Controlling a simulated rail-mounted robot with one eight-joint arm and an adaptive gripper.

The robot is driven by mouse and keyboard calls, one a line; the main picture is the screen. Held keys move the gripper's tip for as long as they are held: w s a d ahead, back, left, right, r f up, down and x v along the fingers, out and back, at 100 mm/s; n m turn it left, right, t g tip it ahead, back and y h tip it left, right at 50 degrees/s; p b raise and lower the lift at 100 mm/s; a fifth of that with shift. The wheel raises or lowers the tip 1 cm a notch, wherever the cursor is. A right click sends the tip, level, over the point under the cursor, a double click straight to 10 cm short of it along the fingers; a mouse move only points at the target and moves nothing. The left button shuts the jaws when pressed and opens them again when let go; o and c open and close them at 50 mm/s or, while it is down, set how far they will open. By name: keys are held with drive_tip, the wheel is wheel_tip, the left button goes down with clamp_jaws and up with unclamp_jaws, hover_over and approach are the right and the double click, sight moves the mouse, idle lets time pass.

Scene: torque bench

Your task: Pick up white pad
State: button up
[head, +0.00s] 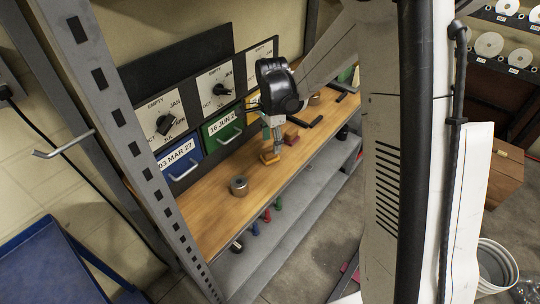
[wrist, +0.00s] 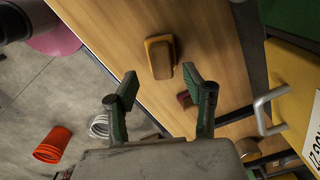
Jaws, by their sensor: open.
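I cannot make out a clearly white pad in either view. A yellow-edged pad with a brown upper part (wrist: 160,57) lies on the wooden bench top; in the head view it is a small yellow pad (head: 270,157). A dark red pad (head: 291,136) lies near it and shows partly beside my right finger in the wrist view (wrist: 183,98). My gripper (wrist: 160,84) is open with nothing between its fingers. In the head view my gripper (head: 273,134) points down over the bench close to both pads, and my arm hides part of the bench.
A metal cylinder (head: 238,186) stands on the bench's near part. Blue (head: 180,163) and green (head: 222,130) drawers with handles line the back. Dark bars (head: 322,127) lie farther along. A grey upright post (head: 120,130) stands at the left, and a lower shelf runs below the bench.

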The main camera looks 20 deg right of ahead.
sight(270, 149)
drive_tip(key=shift+w+a+f, duration=0.1)
drive_tip(key=shift+a+f, duration=0.05)
drive_tip(key=shift+f, duration=1)
drive_tip(key=shift+w+a+f, duration=0.1)
drive_tip(key=shift+f, duration=1)
clamp_jaws()
drive_tip(key=shift+r, duration=0.1)
drive_tip(key=shift+s+r, duration=0.1)
drive_tip(key=shift+r, duration=0.35)
drive_tip(key=r, duration=0.3)
drive_tip(key=shift+s+a+r, duration=0.25)
drive_tip(key=shift+a+r, duration=0.15)
drive_tip(key=s+a+r, duration=0.6)
drive_tip(key=a, duration=0.2)
drive_tip(key=shift+s+a, duration=0.15)
drive_tip(key=shift+a, duration=0.2)
drive_tip(key=shift+r, duration=0.1)
